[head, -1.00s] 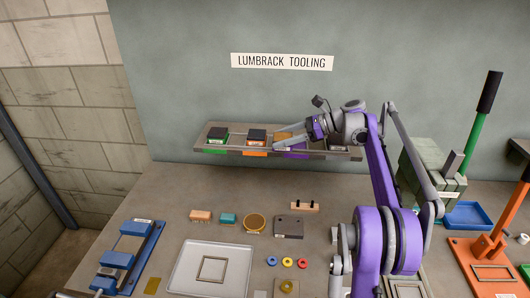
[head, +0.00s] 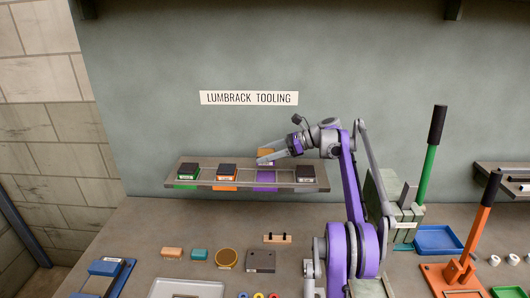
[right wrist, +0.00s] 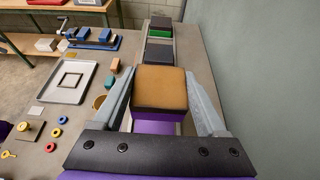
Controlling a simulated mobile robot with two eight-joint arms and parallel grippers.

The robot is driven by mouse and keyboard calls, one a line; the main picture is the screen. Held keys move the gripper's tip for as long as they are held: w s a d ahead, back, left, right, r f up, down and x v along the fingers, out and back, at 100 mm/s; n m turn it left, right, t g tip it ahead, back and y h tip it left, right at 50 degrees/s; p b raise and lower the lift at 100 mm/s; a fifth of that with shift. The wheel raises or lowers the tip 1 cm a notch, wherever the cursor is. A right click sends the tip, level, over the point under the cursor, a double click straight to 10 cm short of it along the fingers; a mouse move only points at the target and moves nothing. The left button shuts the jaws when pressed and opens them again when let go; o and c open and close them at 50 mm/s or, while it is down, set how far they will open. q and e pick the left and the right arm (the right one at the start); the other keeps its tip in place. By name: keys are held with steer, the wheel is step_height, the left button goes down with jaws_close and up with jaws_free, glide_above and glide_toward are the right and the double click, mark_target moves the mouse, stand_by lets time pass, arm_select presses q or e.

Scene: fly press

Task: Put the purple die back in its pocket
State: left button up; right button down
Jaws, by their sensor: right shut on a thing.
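My right gripper (head: 277,158) is at the tooling rack (head: 218,186) on the wall, its fingers on either side of a tan-faced block, which I take to be the purple die (head: 265,154). In the right wrist view the block (right wrist: 160,88) sits squarely between the two fingers. The purple-marked pocket (head: 266,179) lies just below the block in the head view, and purple also shows below the block in the right wrist view (right wrist: 155,126). The block appears to be above the pocket; whether it touches the rack is unclear. My left gripper is out of view.
The rack also holds a green-marked die (head: 188,172), an orange-marked die (head: 227,171) and a dark block (head: 305,173) at its right end. Below, the bench carries several small parts, a blue tray (head: 438,239) and a press with an orange handle (head: 482,215).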

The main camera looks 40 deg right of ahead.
mark_target(266, 177)
step_height(266, 177, down, 3)
steer(key=shift+s+r+b, duration=0.1)
steer(key=shift+b, duration=0.5)
steer(key=shift+f, duration=0.85)
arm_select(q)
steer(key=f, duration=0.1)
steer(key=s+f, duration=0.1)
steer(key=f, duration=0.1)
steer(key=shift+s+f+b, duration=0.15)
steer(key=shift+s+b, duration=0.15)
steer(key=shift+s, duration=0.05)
arm_select(e)
steer(key=shift+f, duration=0.25)
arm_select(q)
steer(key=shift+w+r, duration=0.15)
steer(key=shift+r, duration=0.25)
arm_select(e)
steer(key=shift+f, duration=0.5)
stand_by(0.8)
arm_select(q)
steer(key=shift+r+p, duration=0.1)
steer(key=shift+p, duration=0.2)
arm_select(e)
steer(key=shift+f, duration=0.1)
jaws_free()
stand_by(0.3)
